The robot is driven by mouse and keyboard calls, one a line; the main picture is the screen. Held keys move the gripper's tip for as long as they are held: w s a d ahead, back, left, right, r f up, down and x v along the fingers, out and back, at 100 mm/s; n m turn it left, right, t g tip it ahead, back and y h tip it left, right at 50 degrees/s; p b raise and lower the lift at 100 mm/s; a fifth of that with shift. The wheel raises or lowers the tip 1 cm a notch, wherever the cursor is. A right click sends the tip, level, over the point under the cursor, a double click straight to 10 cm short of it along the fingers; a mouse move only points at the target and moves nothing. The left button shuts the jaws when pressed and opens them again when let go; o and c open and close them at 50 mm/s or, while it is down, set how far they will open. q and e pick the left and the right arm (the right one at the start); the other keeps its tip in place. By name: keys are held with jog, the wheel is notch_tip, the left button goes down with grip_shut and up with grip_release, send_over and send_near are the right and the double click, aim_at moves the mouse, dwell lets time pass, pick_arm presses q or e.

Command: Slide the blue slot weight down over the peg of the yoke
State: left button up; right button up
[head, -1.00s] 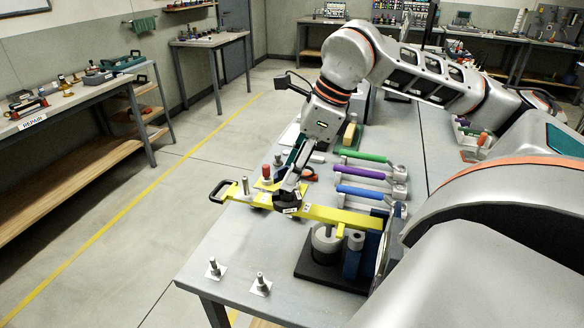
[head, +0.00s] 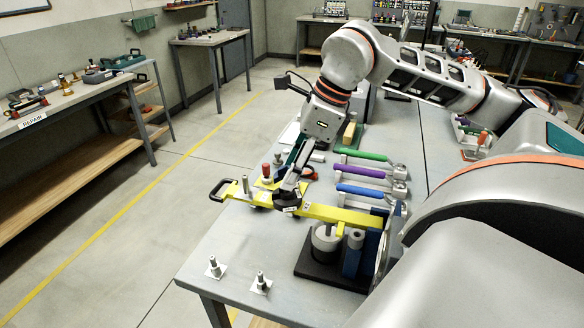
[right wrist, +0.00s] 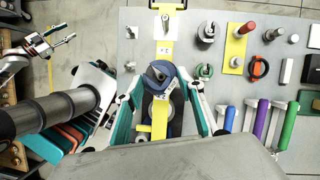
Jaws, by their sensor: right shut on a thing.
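The yoke is a long yellow beam (head: 330,213) with a black handle at its left end; it also shows in the right wrist view (right wrist: 159,122). Its grey peg (head: 246,186) stands upright near the handle; in the right wrist view the peg (right wrist: 165,22) is bare. My right gripper (head: 288,192) is shut on the blue slot weight (right wrist: 160,71), over the beam's middle and apart from that peg. The weight looks dark in the head view (head: 284,202). Its underside and any contact with the beam are hidden. My left gripper (right wrist: 62,36) shows small in the right wrist view, fingers apart.
A round grey piece and a blue block (head: 351,258) stand on a black base under the yoke's right end. Purple, green and blue handles (head: 362,170) lie behind. Two small pegs on white plates (head: 261,284) stand at the table's front left corner.

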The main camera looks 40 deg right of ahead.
jog(key=shift+f+b, duration=0.95)
jog(key=shift+f, duration=0.2)
jog(key=o, duration=1.4)
jog(key=v, duration=1.2)
